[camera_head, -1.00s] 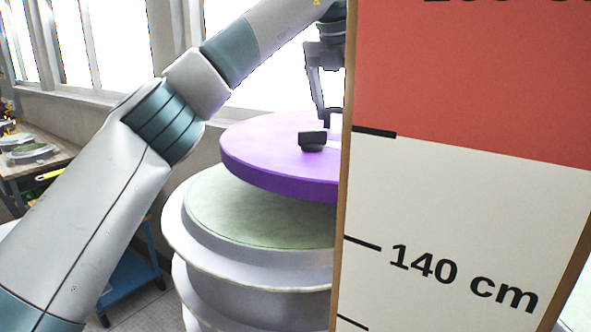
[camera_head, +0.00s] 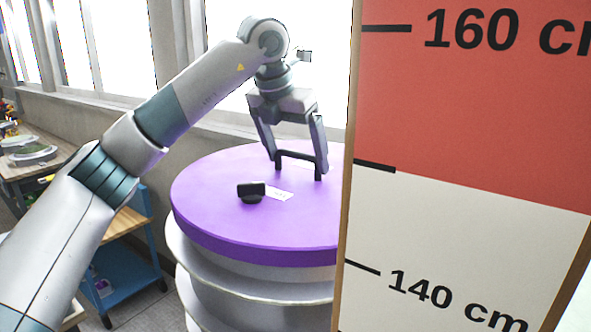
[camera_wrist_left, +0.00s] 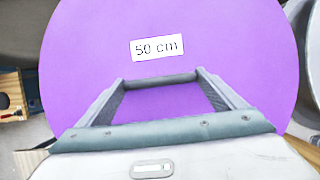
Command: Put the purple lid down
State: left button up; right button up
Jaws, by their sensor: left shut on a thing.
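The purple lid (camera_head: 215,213) is a large round disc over the top of a pale round stack of moulds (camera_head: 255,300). Its rim looks level and close to the stack's top; I cannot tell whether it touches all round. My left gripper (camera_head: 298,170) is shut on the lid's dark bar handle (camera_head: 298,156). In the left wrist view the lid (camera_wrist_left: 90,60) fills most of the picture, with the handle (camera_wrist_left: 160,79) between the fingers and a white "50 cm" label (camera_wrist_left: 157,47) beyond. The lid's right part is hidden behind the board. My right gripper is not in view.
A tall red and white measuring board (camera_head: 460,205) stands in front on the right. A dark knob (camera_head: 251,191) is on the lid. A blue shelf cart (camera_head: 130,260) and a wooden bench (camera_head: 35,165) are at the left, with a window wall behind.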

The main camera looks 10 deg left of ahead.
aim_at(297, 175)
pick_arm(q)
notch_tip(297, 175, down, 2)
jog(key=shift+f+p, duration=0.1)
jog(key=shift+p, duration=0.75)
jog(key=shift+f, duration=0.8)
jog(key=o, duration=1.9)
jog(key=shift+f, duration=0.1)
jog(key=shift+c, duration=0.2)
jog(key=shift+s, duration=0.1)
